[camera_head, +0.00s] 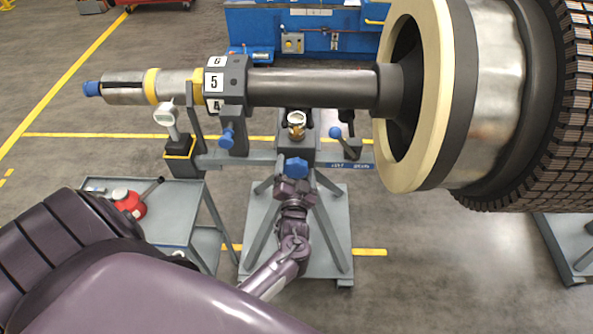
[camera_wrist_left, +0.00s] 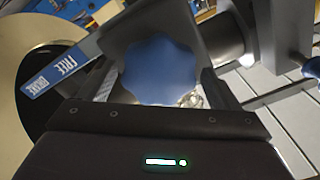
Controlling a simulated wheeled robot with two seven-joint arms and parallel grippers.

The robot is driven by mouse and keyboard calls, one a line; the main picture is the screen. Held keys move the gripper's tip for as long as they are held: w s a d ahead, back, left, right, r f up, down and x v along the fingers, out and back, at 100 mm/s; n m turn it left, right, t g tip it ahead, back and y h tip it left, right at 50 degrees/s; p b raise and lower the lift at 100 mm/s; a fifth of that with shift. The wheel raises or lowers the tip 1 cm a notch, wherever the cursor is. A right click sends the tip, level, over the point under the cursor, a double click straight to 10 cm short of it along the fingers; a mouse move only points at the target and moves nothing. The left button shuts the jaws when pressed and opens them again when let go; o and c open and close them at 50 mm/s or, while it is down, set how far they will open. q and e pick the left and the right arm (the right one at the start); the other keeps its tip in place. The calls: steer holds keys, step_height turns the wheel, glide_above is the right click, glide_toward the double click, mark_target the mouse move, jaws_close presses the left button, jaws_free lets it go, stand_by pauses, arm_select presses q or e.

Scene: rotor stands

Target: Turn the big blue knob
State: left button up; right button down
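The big blue knob (camera_head: 296,168) is a lobed blue handwheel on the front of the grey rotor stand, below the shaft. My left gripper (camera_head: 294,186) is right at it, its tip end just below the knob in the head view. In the left wrist view the knob (camera_wrist_left: 160,70) fills the middle, face towards the camera, between the two fingers. The fingers look spread to either side, with narrow gaps beside the knob; their tips are partly hidden behind it, so contact cannot be told. My right gripper is not in view.
A blue label strip (camera_wrist_left: 58,69) reading FREE and BRAKE is beside the knob. Smaller blue knobs (camera_head: 227,138) and a gauge (camera_head: 296,120) sit on the stand. The large rotor (camera_head: 490,95) overhangs at right; a grey cart (camera_head: 176,212) stands left.

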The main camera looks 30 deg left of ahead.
arm_select(q)
steer(key=b+v, duration=0.1)
steer(key=v, duration=0.7)
steer(key=shift+b, duration=0.35)
steer(key=shift+a, duration=0.1)
